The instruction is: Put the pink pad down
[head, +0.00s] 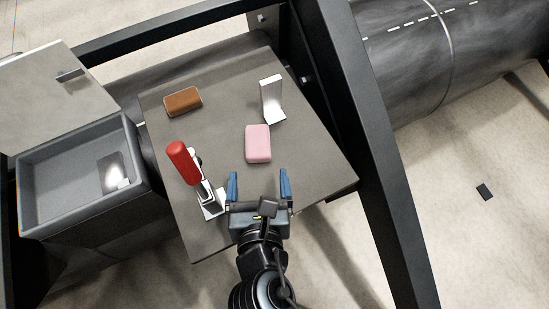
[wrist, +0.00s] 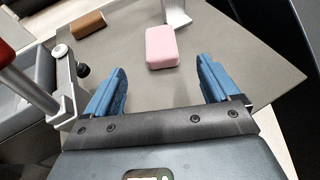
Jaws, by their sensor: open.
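The pink pad (head: 258,144) is a rounded block lying on the grey tabletop (head: 222,101), near its middle. It also shows in the wrist view (wrist: 161,47), beyond the fingertips and between their lines. My gripper (head: 259,180) is open and empty, with its two blue fingers apart and pointing toward the pad. In the wrist view, my gripper (wrist: 163,77) has nothing between its fingers. The pad is apart from both fingers.
A toggle clamp with a red handle (head: 184,162) stands close left of my gripper. A white angled bracket (head: 271,99) stands behind the pad, and a brown block (head: 183,101) lies at the back left. A grey bin (head: 75,183) is left of the table. A dark beam (head: 350,140) runs along the right.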

